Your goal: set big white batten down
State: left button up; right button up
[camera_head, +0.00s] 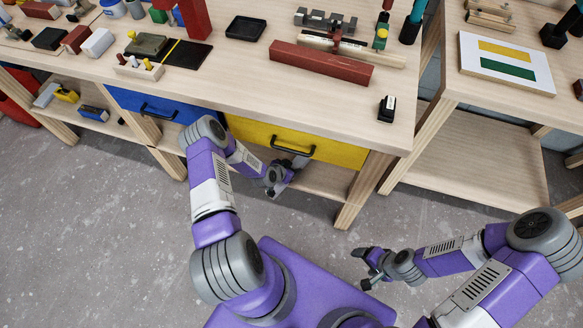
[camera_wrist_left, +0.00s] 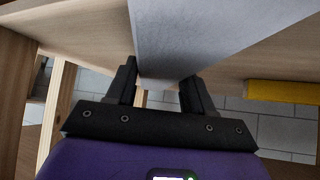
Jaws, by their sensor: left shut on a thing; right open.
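The big white batten (camera_wrist_left: 190,35) fills the top middle of the left wrist view, its near end between the fingers of my left gripper (camera_wrist_left: 160,85). The gripper is shut on it. In the head view my left gripper (camera_head: 284,180) is low in front of the workbench, below the yellow drawer and beside the lower shelf (camera_head: 325,181). There the batten is mostly hidden by the bench and my arm. I cannot tell whether it touches the shelf. My right gripper (camera_head: 364,267) is open and empty above the grey floor.
The workbench top (camera_head: 240,75) holds a dark red bar (camera_head: 320,64), a black tray (camera_head: 245,28) and several blocks. The yellow drawer (camera_head: 325,148) and a bench leg (camera_head: 362,190) are close to my left arm. A second table stands at right.

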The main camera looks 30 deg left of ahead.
pick_arm(q)
jog(key=shift+f, duration=0.5)
jog(key=o, duration=1.4)
jog(key=shift+c, duration=0.2)
jog(key=p+v, duration=0.3)
jog(key=v, duration=0.4)
jog(key=shift+s+r, duration=0.2)
jog(key=s+d+r+n+g+h+p, duration=0.1)
jog(key=s+d+r+g+p, duration=0.15)
jog(key=d, duration=0.35)
jog(key=s+d+r+n+g+h+p, duration=0.1)
jog(key=d+r, duration=0.3)
jog(key=d, duration=0.2)
jog(key=s+d+r+n+g+p, duration=0.2)
jog(key=s+d+r+g+p, duration=0.1)
jog(key=s+d+r, duration=0.6)
jog(key=s+g, duration=0.1)
jog(key=s, duration=0.2)
jog(key=shift+s+g+h, duration=0.2)
jog(key=shift+g+h, duration=0.15)
jog(key=shift+h, duration=0.05)
